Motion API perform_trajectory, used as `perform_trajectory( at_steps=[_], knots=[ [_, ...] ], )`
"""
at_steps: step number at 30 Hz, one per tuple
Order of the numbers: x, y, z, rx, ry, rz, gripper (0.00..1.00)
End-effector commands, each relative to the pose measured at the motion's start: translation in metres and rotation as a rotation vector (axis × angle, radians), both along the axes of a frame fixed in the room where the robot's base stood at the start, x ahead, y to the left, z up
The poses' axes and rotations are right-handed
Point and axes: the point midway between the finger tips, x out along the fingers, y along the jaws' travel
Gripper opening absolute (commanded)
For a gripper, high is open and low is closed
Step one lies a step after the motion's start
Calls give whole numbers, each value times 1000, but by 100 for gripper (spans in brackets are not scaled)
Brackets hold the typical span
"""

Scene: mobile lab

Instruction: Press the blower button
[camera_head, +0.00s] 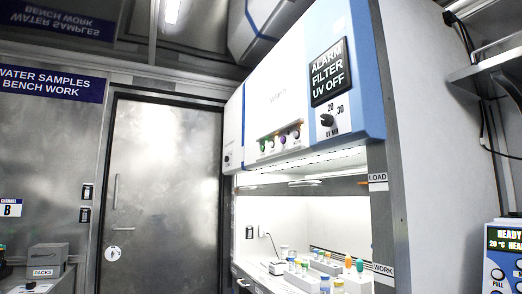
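The front panel of a white and blue safety cabinet (255,105) faces me at the upper middle. A row of several small round buttons (283,139) sits on it, with green, purple and pale ones. Their labels are too small to read, so I cannot tell which is the blower button. A black display (329,72) to the right of the row reads "ALARM FILTER UV OFF". A dark knob (327,119) marked "UV MIN" is below the display. My gripper is not in view.
The cabinet's lit work bay below holds bottles and racks of coloured-cap tubes (348,262). A metal shelf (485,72) juts out at the upper right, above a blue-and-white device (503,255). A closed metal door (160,190) is at left, near a grey "PACKS" box (47,259).

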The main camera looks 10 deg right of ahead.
Motion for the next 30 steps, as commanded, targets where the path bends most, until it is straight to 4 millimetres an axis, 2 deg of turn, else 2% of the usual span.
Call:
perform_trajectory(
  at_steps=[2, 6, 30],
  knots=[
    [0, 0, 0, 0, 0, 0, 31],
    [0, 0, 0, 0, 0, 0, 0],
    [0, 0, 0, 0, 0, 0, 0]
  ],
)
